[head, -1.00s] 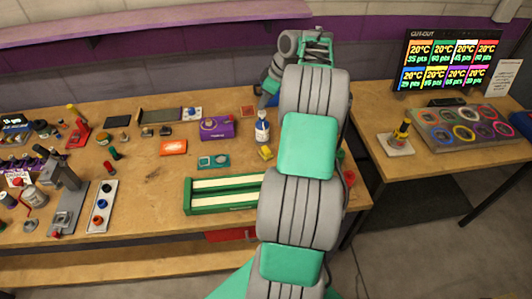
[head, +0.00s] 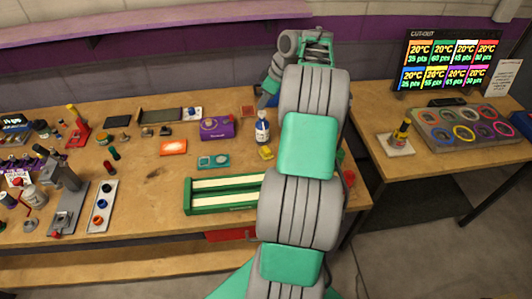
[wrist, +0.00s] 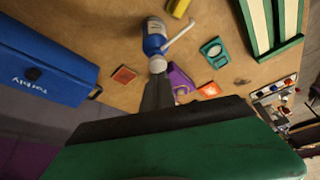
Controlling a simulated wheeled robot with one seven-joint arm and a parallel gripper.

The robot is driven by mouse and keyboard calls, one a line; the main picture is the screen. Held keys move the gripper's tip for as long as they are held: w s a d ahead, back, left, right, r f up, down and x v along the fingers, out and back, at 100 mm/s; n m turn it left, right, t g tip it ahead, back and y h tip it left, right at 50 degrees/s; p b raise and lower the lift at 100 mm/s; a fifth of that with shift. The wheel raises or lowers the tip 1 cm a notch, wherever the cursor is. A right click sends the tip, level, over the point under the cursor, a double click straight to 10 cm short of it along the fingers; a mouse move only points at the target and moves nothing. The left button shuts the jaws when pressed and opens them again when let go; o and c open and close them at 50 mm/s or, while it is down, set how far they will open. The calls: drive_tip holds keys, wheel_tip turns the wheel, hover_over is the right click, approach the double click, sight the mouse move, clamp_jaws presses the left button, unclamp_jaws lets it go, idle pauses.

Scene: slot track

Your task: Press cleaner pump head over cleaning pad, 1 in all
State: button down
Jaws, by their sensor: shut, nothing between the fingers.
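I cannot tell which is the cleaning pad.
A purple box (head: 217,127) and an orange box (head: 173,147) lie left of the bottle. A green slot track (head: 222,194) lies at the front edge. A blue box (wrist: 40,65) shows in the wrist view. My arm hides the bench's right part.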

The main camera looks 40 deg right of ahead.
drive_tip(key=shift+f+b, duration=1.05)
drive_tip(key=shift+f, duration=0.4)
drive_tip(key=shift+r, duration=0.15)
drive_tip(key=shift+r+p, duration=1.1)
drive_tip(key=shift+r, duration=0.1)
wheel_tip(320, 180, up, 6)
drive_tip(key=p, duration=0.5)
